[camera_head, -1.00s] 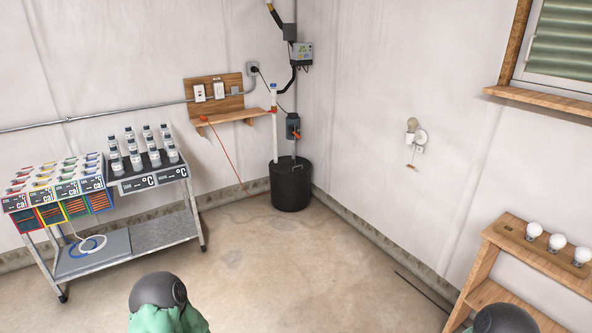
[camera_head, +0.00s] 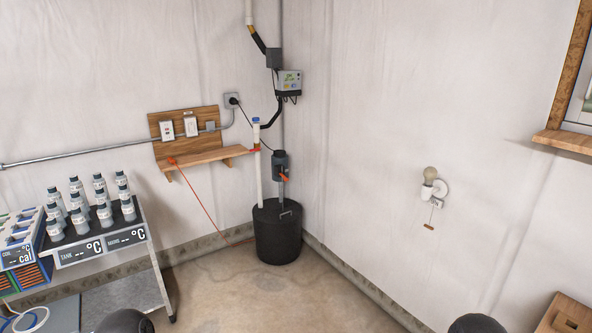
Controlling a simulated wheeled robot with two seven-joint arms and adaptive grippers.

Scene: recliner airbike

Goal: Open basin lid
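The black basin (camera_head: 277,240) stands on the floor in the far corner. Its dark lid (camera_head: 272,212) is on top, with a small handle (camera_head: 286,212) on its right side. A white pipe and a grey pipe with an orange-handled valve (camera_head: 281,168) come down to the lid. Only rounded dark parts of my two arms show at the bottom edge. Neither of my grippers is in view, and both arms are well apart from the basin.
A metal cart (camera_head: 158,258) with several bottles stands at the left. A wooden shelf (camera_head: 205,159) with a hanging red cord is on the wall left of the basin. A wooden stand (camera_head: 566,315) is at the lower right. The floor before the basin is clear.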

